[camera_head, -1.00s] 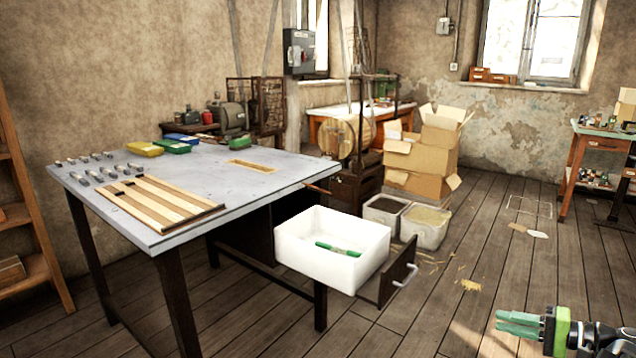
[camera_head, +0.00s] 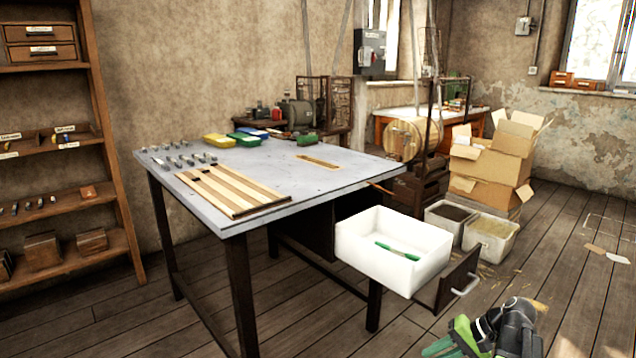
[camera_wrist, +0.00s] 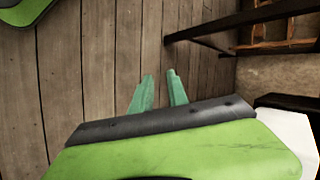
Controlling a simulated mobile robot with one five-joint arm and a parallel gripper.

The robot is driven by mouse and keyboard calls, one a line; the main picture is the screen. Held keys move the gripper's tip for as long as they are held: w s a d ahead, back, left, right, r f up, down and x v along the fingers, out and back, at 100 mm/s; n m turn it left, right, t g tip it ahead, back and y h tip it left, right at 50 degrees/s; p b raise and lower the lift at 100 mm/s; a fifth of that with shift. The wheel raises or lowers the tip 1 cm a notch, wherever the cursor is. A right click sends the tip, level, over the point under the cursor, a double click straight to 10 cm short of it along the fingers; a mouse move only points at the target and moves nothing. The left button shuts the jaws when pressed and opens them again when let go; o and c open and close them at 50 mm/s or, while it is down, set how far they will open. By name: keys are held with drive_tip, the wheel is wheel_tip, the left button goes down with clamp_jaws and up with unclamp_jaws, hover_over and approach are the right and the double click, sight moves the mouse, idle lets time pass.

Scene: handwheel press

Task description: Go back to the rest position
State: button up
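My gripper (camera_head: 436,348) shows at the bottom edge of the head view, in front of the open drawer and low over the floor. Its green fingers also show in the wrist view (camera_wrist: 160,76), standing apart with a gap between them. Nothing is between them; bare floorboards lie beyond. The fingertips are partly cut off by the lower edge of the head view. The grey-topped table (camera_head: 330,187) stands to the left of the gripper, apart from it.
A white bin (camera_head: 362,250) with a green-handled tool (camera_head: 398,251) sits in the table's pulled-out drawer (camera_head: 447,286). Two tubs (camera_head: 490,240) and cardboard boxes (camera_head: 490,165) stand behind it. A wooden shelf (camera_head: 113,170) is at left. Floor at right is open.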

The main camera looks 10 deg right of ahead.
drive_tip(key=w+a+f+n+g+h, duration=0.1)
drive_tip(key=a+f+n+g+h, duration=0.2)
drive_tip(key=a, duration=0.9)
drive_tip(key=w+a+f+n+g+h, duration=0.1)
drive_tip(key=a+f+n+h, duration=0.25)
drive_tip(key=a, duration=0.85)
wheel_tip(320, 180, up, 34)
drive_tip(key=h+p, duration=0.1)
drive_tip(key=p, duration=3.3)
drive_tip(key=shift+r, duration=0.2)
drive_tip(key=shift+a+n, duration=0.1)
drive_tip(key=shift+n, duration=0.15)
drive_tip(key=shift+a, duration=0.1)
